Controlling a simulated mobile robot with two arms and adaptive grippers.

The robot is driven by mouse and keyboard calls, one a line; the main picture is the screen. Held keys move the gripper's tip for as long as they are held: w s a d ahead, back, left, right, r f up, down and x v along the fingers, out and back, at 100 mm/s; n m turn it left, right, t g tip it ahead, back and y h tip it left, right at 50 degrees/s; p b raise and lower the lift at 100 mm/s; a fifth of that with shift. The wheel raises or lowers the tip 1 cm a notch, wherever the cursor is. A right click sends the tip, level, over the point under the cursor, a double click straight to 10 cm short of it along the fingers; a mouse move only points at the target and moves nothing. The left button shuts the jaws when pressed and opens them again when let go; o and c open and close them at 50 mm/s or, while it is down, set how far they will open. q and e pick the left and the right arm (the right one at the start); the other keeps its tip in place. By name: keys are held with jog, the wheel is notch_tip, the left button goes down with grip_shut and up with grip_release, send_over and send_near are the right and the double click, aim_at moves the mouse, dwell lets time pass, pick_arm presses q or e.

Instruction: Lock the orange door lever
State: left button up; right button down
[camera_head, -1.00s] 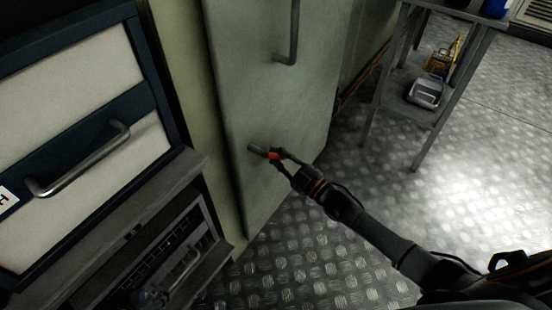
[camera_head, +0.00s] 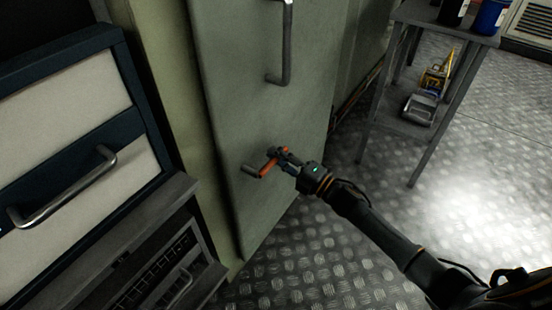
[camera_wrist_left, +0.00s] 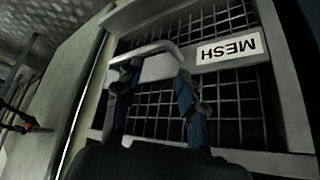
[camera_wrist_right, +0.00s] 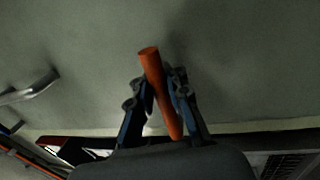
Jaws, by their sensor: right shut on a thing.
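The orange lever (camera_head: 267,168) sits on the pale green door (camera_head: 235,110), with a grey end at its left. It slants up to the right in the head view. My right gripper (camera_head: 281,156) is at the lever's outer end. In the right wrist view the orange bar (camera_wrist_right: 160,90) stands between the two blue fingers, and the gripper is shut on it. My left gripper (camera_wrist_left: 152,85) shows in the left wrist view, its fingers apart near a drawer handle (camera_wrist_left: 150,50). The lever shows small at that view's left edge (camera_wrist_left: 30,127).
A grey vertical handle (camera_head: 287,50) is higher on the door. White drawers (camera_head: 70,100) with metal handles stand at left. A mesh panel labelled MESH (camera_wrist_left: 229,49) is close to my left gripper. A metal shelf (camera_head: 395,122) stands at right, and the patterned floor is open there.

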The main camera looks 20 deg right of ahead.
jog(key=shift+s+n, duration=0.15)
jog(key=shift+n, duration=0.35)
jog(key=c, duration=1.3)
grip_release()
jog(key=shift+d+r, duration=0.1)
jog(key=shift+r, duration=0.1)
jog(key=v, duration=1.2)
